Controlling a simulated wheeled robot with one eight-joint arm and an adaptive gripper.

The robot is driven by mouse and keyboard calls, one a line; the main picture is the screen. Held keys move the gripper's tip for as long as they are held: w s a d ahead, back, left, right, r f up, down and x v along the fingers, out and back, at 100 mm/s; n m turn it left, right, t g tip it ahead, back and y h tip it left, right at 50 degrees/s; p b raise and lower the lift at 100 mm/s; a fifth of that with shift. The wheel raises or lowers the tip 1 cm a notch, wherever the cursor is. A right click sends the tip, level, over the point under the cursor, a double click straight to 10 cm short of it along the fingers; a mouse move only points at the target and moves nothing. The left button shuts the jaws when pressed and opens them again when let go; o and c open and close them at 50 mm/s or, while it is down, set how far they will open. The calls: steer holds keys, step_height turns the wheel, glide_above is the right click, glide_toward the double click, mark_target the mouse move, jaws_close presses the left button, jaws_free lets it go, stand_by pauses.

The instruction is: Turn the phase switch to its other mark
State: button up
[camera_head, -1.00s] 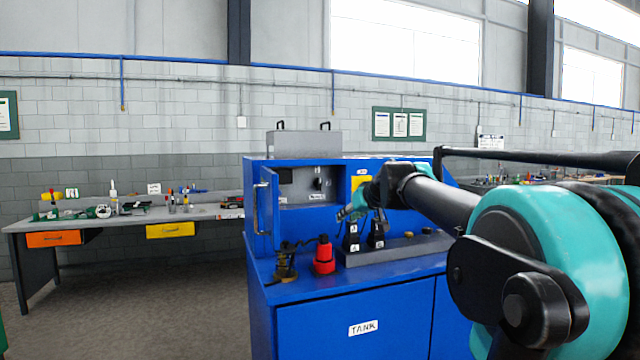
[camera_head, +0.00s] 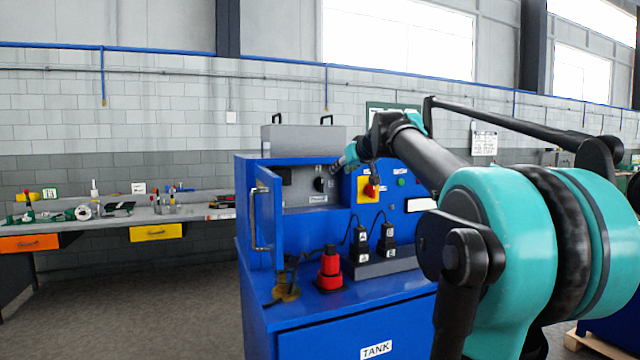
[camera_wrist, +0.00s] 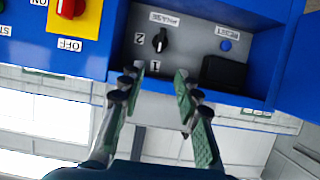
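The phase switch is a small black knob (camera_wrist: 160,41) on a grey panel inside the cabinet's open compartment, with marks 1 and 2 beside it; the wrist view is upside down. The exact mark its pointer faces is hard to tell. The knob also shows dark in the head view (camera_head: 319,184). My gripper (camera_wrist: 157,80) is open and empty, its two green-padded fingers apart, with the knob beyond and roughly between the tips, not touched. In the head view my gripper (camera_head: 347,160) is at the compartment's upper right edge, partly hidden by the wrist.
A red switch (camera_head: 371,188) on yellow sits right of the compartment. The open blue door (camera_head: 267,218) stands at the left. A red plug (camera_head: 329,270) and black plugs (camera_head: 361,246) stand on the ledge below.

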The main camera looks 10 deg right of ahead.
mark_target(322, 183)
steer(key=x, duration=1.7)
steer(key=shift+s+f, duration=0.1)
steer(key=shift+f, duration=0.05)
steer(key=shift+c, duration=0.4)
jaws_close()
